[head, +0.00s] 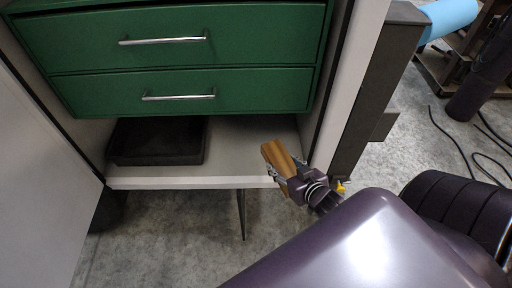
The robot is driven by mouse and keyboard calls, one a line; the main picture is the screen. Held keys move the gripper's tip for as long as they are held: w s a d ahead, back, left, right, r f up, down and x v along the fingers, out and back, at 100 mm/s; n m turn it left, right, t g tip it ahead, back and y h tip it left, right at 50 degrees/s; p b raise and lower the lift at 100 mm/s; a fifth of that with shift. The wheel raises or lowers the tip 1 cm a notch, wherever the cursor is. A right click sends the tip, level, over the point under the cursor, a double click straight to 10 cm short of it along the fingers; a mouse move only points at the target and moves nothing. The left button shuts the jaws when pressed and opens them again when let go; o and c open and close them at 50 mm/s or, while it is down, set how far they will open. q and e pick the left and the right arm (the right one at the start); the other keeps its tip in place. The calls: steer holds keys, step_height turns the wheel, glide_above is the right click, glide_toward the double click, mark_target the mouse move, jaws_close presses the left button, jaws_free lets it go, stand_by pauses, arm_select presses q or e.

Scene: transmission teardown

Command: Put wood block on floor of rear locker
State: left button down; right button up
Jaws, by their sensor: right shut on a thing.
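The wood block (276,156) is brown and is held by my right gripper (281,172), which is shut on it. The block is tilted and shows at the front right of the open locker, over the pale locker floor (240,150). I cannot tell whether the block touches the floor. My right gripper is at the locker's front edge, close to the right side wall. Its fingers partly hide the block's lower end. My left gripper is not in view.
A black tray (157,141) takes up the left of the locker floor. Two green drawers (190,62) with bar handles hang above. An open white door (38,170) stands at the left. The middle of the locker floor is clear. Cables (465,150) lie on the ground at the right.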

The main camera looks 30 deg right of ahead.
step_height(320, 180, down, 5)
steer(key=b, duration=0.4)
glide_above(258, 147)
steer(key=shift+w+d, duration=0.1)
steer(key=shift+w, duration=0.1)
steer(key=shift+f, duration=1.8)
steer(key=shift+f, duration=0.15)
steer(key=o, duration=1.5)
steer(key=shift+s, duration=0.1)
